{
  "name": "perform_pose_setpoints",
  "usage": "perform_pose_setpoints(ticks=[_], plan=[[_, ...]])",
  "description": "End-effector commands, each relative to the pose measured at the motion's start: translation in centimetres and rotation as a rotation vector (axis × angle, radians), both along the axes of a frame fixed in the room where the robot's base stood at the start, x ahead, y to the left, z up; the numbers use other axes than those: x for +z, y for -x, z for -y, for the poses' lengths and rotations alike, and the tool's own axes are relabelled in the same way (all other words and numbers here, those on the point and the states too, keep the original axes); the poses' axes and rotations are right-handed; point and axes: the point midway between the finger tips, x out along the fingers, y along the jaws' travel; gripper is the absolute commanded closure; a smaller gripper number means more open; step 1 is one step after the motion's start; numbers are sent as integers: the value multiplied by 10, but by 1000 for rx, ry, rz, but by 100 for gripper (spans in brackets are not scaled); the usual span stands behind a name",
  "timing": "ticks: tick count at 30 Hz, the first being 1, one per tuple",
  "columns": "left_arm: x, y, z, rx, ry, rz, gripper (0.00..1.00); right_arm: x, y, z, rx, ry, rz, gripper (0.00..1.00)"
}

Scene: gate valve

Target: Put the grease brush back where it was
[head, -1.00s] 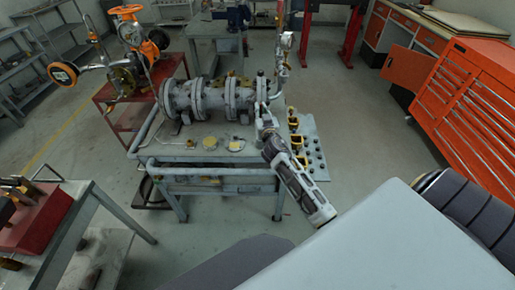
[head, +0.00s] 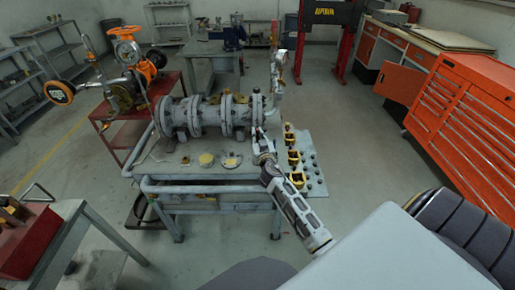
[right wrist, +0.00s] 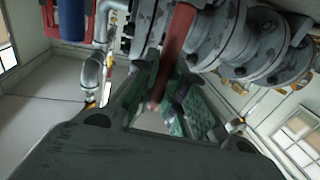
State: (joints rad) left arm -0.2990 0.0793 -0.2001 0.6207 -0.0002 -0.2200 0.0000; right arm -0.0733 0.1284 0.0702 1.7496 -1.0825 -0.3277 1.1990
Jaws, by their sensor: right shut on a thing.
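My right gripper (head: 260,138) is over the right part of the grey bench (head: 165,172), close in front of the flanged grey pipe assembly (head: 210,115). In the right wrist view its fingers (right wrist: 160,108) are closed around a slim red-brown handle (right wrist: 176,45), which appears to be the grease brush. The handle runs up toward the top of that view, beside the grey flanges. The brush's bristles cannot be made out. In the head view the brush is too small to tell apart from the gripper. My left gripper is not in view.
A yellow round piece (head: 206,160) and a flanged disc (head: 231,161) lie on the bench left of my gripper. Yellow-black parts (head: 294,158) stand at its right end. An orange-wheeled valve (head: 126,77) is behind left; an orange tool cabinet (head: 465,105) is right.

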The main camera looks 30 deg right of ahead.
Motion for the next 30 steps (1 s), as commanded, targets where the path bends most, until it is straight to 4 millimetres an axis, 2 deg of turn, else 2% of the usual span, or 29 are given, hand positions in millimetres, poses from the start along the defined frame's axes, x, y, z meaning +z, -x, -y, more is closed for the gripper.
perform_pose_setpoints(ticks=[4,15,22,30], plan=[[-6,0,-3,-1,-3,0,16,-15,0,0,-1,1,-1,100],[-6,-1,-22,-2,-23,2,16,-17,0,0,-1,-1,1,100],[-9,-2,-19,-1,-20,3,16,-24,0,0,-1,-1,0,100],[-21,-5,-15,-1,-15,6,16,-48,0,0,-1,0,-1,100]])
